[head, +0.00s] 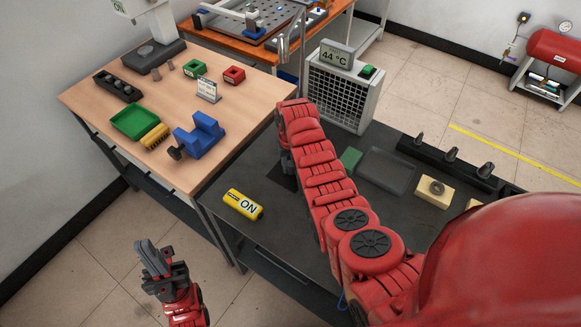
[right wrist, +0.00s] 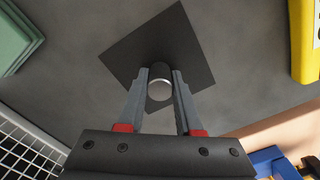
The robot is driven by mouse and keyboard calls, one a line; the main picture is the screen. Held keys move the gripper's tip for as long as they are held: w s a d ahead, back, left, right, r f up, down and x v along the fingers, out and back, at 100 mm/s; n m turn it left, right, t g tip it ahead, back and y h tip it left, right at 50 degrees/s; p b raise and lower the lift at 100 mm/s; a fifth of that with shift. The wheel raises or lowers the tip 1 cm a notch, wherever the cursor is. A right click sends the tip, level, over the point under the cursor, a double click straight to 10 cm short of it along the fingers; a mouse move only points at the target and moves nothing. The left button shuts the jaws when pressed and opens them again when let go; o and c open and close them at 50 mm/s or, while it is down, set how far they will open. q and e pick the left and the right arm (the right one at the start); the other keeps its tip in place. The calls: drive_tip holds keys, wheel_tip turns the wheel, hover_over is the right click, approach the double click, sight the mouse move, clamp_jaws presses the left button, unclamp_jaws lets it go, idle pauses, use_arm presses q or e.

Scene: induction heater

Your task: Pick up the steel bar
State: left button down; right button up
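The steel bar (right wrist: 160,90), a short cylinder with a bright end face, stands on a dark square pad (right wrist: 140,45) in the right wrist view. My right gripper (right wrist: 160,76) has its two grey fingers on either side of the bar, very close to it. I cannot tell whether they press on it. In the head view my right gripper (head: 287,160) is low over the dark table, mostly covered by my arm, and the bar is hidden. My left gripper (head: 160,260) hangs in front of the tables, away from the bar; its finger gap is unclear.
A heater unit reading 44 °C (head: 341,90) stands behind my right gripper. A green block (head: 350,159) sits right of my arm. A blue vise (head: 199,136) is on the wooden table.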

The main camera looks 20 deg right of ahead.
clamp_jaws()
drive_tip(key=shift+r, duration=0.1)
